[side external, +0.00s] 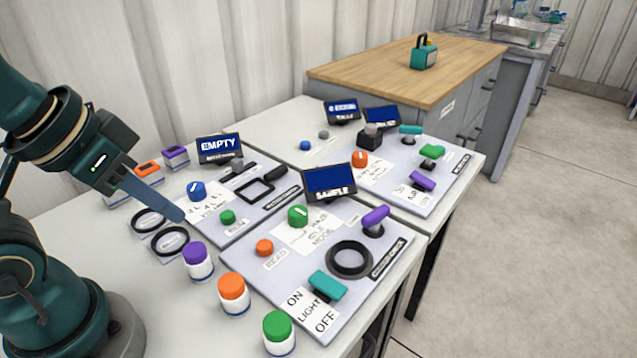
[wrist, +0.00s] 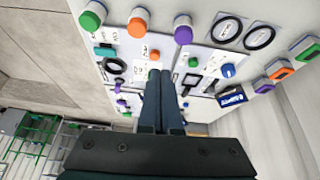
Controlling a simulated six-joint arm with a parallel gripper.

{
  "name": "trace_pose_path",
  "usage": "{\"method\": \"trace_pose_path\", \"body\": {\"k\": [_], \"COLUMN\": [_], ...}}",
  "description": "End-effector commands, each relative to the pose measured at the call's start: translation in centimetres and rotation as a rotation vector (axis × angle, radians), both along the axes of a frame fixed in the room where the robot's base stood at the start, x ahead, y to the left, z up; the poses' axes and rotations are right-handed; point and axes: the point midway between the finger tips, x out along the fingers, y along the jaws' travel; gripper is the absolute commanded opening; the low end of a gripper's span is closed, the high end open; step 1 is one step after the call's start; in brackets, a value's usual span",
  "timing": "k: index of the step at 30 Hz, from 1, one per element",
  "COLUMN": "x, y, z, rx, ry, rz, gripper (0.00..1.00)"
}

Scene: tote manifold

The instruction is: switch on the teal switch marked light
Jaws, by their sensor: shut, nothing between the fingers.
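The teal switch (side external: 327,286) sits at the front edge of the near panel, above a white label (side external: 310,312) reading ON, LIGHT and OFF. Its paddle looks slanted, but I cannot tell which setting it is in. It also shows small at the upper left of the wrist view (wrist: 104,51). My gripper (side external: 181,217) is shut and empty, held above the left side of the table, well to the left of the switch and apart from it. In the wrist view my gripper (wrist: 160,72) points over the panels.
Jars with purple (side external: 195,254), orange (side external: 232,287) and green (side external: 278,327) lids stand between my arm and the near panel. A black ring (side external: 349,259), a purple switch (side external: 376,218) and a tilted screen (side external: 329,182) are near the teal switch. Another teal switch (side external: 410,129) is on the far panel.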

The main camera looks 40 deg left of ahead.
Motion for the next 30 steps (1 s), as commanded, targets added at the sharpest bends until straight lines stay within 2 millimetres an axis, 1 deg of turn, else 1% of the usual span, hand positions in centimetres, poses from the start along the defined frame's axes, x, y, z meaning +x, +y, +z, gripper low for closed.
{"method": "trace_pose_path", "body": {"k": [1, 6, 12, 15, 19, 23, 26, 30], "x": [0.3, 1.9, 4.3, 5.6, 7.4, 9.1, 10.3, 11.8], "y": [0.0, -0.6, -2.0, -2.9, -4.3, -6.0, -7.4, -9.6], "z": [0.9, 3.9, 6.7, 7.6, 8.4, 8.5, 8.2, 7.1], "rx": [-0.010, -0.049, -0.083, -0.094, -0.102, -0.104, -0.100, -0.088], "ry": [-0.006, 0.025, 0.092, 0.130, 0.181, 0.232, 0.273, 0.327], "rz": [0.017, 0.059, 0.080, 0.082, 0.080, 0.072, 0.061, 0.039], "gripper": [0.00, 0.00, 0.00, 0.00, 0.00, 0.00, 0.00, 0.00]}}
